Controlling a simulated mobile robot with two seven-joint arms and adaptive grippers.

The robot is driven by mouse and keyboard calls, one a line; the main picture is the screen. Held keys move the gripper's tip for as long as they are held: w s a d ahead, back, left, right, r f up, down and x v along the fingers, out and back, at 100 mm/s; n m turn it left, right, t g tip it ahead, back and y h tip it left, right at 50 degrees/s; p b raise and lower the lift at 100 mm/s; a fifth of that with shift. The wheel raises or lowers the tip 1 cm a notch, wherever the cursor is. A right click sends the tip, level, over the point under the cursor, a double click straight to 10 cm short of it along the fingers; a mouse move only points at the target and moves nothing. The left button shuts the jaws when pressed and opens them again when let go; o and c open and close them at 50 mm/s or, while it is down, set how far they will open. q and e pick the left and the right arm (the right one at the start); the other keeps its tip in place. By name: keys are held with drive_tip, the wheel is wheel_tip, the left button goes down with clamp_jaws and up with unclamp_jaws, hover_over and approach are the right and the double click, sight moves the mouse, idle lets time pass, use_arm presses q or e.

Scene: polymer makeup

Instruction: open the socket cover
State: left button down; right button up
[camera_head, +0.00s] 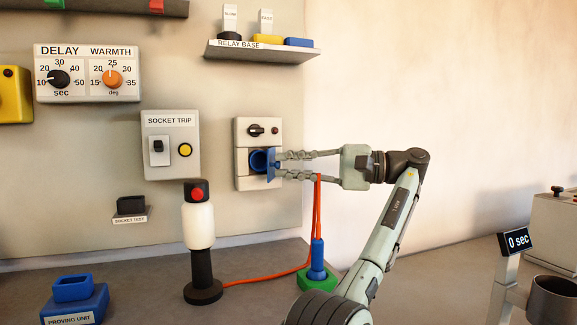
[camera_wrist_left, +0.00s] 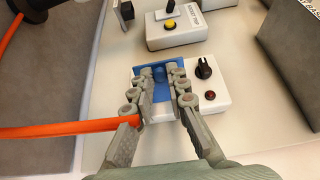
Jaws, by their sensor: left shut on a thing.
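The blue socket cover (camera_head: 270,165) is on the lower part of a pale wall unit (camera_head: 244,168). In the head view it stands out from the wall, seen nearly edge-on, with the round blue socket (camera_head: 257,160) showing to its left. My left gripper (camera_head: 280,164) reaches in from the right and is shut on the cover. In the left wrist view the fingers (camera_wrist_left: 162,88) lie along the blue part (camera_wrist_left: 160,72) and partly hide it. My right gripper is in neither view.
A white lamp-like post with a red top (camera_head: 199,226) stands left. The socket trip box (camera_head: 171,147) is left of the unit; a relay shelf (camera_head: 262,51) is above.

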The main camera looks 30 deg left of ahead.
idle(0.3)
use_arm(q)
drive_tip(key=c, duration=1.5)
unclamp_jaws()
